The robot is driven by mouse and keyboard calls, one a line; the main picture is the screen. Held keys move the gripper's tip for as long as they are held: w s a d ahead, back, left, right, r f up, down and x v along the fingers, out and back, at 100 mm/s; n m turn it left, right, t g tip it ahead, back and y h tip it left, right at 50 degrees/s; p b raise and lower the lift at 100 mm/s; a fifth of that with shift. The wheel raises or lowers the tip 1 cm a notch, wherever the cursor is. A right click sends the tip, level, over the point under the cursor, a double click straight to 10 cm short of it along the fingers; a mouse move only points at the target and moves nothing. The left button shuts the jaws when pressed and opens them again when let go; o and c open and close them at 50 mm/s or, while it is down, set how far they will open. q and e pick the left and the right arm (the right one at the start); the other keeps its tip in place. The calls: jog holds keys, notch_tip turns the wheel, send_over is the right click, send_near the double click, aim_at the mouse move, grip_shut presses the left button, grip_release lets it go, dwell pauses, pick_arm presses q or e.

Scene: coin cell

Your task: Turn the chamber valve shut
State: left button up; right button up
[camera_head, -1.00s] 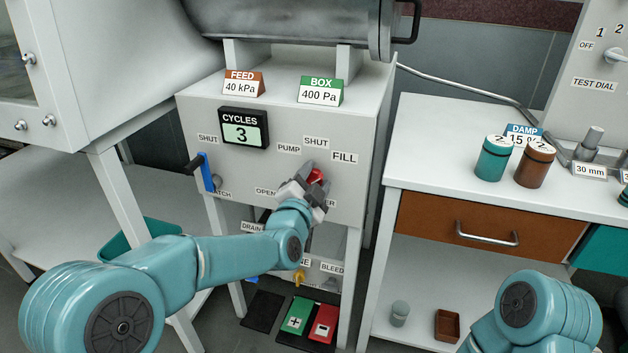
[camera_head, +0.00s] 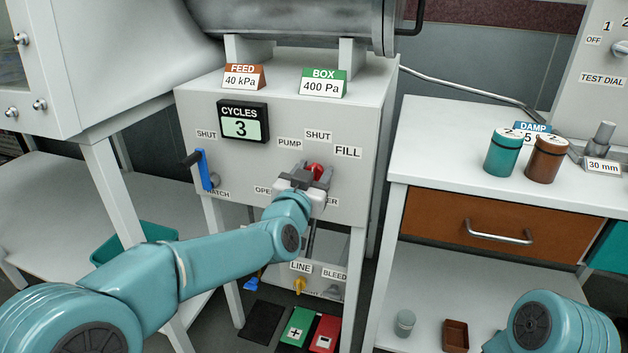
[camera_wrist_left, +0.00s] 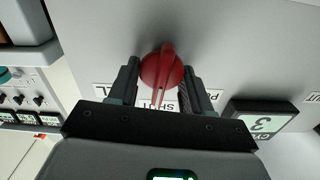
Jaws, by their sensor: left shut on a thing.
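The chamber valve is a red knob (camera_head: 314,170) on the front of the pale cabinet, below the PUMP, SHUT and FILL labels; the label under it is partly hidden and ends in "ER". My left gripper (camera_head: 312,175) is shut on this knob. In the left wrist view the red knob (camera_wrist_left: 162,66) sits between the two dark fingers of the left gripper (camera_wrist_left: 159,78), and its ridge lies over the SHUT label (camera_wrist_left: 157,106). My right gripper is out of view; only part of my right arm shows at the lower right.
A blue-handled lever (camera_head: 203,169) marked SHUT sits left on the cabinet, beside the CYCLES display (camera_head: 242,122) reading 3. Below are a yellow valve (camera_head: 299,285) at LINE and green and red pedals (camera_head: 298,326). A bench with a brown drawer (camera_head: 468,222) stands right.

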pick_arm(q)
jog(key=shift+n, duration=0.6)
jog(key=shift+r+b, duration=0.1)
jog(key=shift+b, duration=0.2)
jog(key=o, duration=1)
jog(key=p+v, duration=0.1)
jog(key=v, duration=1.5)
jog(key=shift+s+p, duration=0.15)
jog(key=shift+p, duration=0.15)
jog(key=shift+a, duration=0.15)
